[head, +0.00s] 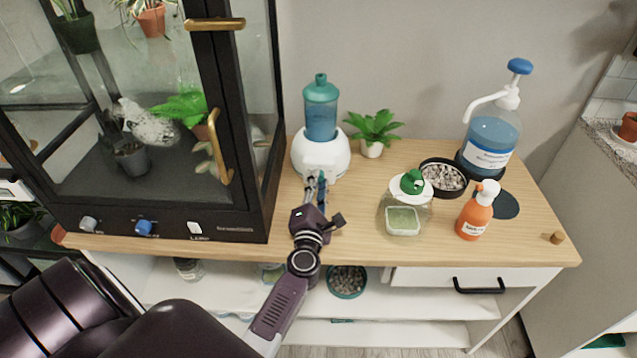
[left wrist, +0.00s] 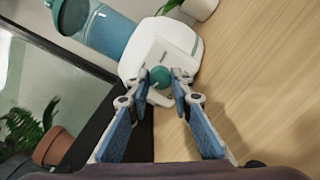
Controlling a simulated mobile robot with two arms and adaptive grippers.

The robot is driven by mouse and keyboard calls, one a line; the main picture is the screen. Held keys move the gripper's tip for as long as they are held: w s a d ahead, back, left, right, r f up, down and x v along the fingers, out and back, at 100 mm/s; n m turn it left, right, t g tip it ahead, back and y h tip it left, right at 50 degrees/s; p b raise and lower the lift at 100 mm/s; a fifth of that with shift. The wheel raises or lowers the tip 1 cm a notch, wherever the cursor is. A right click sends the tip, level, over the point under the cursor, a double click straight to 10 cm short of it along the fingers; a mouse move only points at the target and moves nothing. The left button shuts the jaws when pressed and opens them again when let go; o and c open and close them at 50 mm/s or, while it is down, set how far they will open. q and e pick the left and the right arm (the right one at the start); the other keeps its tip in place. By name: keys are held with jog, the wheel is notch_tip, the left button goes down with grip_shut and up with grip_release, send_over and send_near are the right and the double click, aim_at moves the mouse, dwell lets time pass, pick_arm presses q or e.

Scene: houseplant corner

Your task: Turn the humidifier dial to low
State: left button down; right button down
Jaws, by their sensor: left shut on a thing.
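The humidifier (head: 338,156) has a white rounded base and a teal water tank (head: 321,112) on top. It stands upright on the wooden top beside the glass cabinet. Its round teal dial (left wrist: 160,77) is on the front of the base in the left wrist view. My left gripper (head: 317,183) reaches the base's front from below. In the wrist view its fingertips (left wrist: 163,85) are on either side of the dial, shut on it. In the head view the gripper hides the dial. I cannot read any dial setting. My right gripper is not in view.
The black-framed cabinet (head: 229,110) stands close on the left. A small green plant (head: 373,131) is just right of the humidifier. Further right are a green-lidded jar (head: 403,219), a pebble dish (head: 443,178), an orange bottle (head: 476,212) and a blue pump bottle (head: 492,138).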

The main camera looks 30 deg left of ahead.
pick_arm(q)
jog(key=shift+r, duration=0.1)
jog(key=m+p, duration=0.4)
jog(key=shift+r+p, duration=0.25)
jog(key=shift+p, duration=0.15)
jog(key=m+p, duration=0.3)
jog(key=m, duration=0.1)
jog(key=shift+w+m+g+p, duration=0.1)
jog(key=shift+m+g+p, duration=0.2)
jog(key=shift+p, duration=0.05)
jog(key=shift+f+m+g+p, duration=0.15)
jog(key=shift+m+p, duration=0.6)
jog(key=shift+m, duration=0.4)
jog(key=shift+f+m+g+p, duration=0.15)
jog(key=shift+m+p, duration=0.55)
jog(key=shift+m, duration=0.45)
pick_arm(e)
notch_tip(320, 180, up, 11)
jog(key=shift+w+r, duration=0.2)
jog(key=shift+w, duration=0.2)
pick_arm(q)
jog(key=c, duration=1.7)
grip_release()
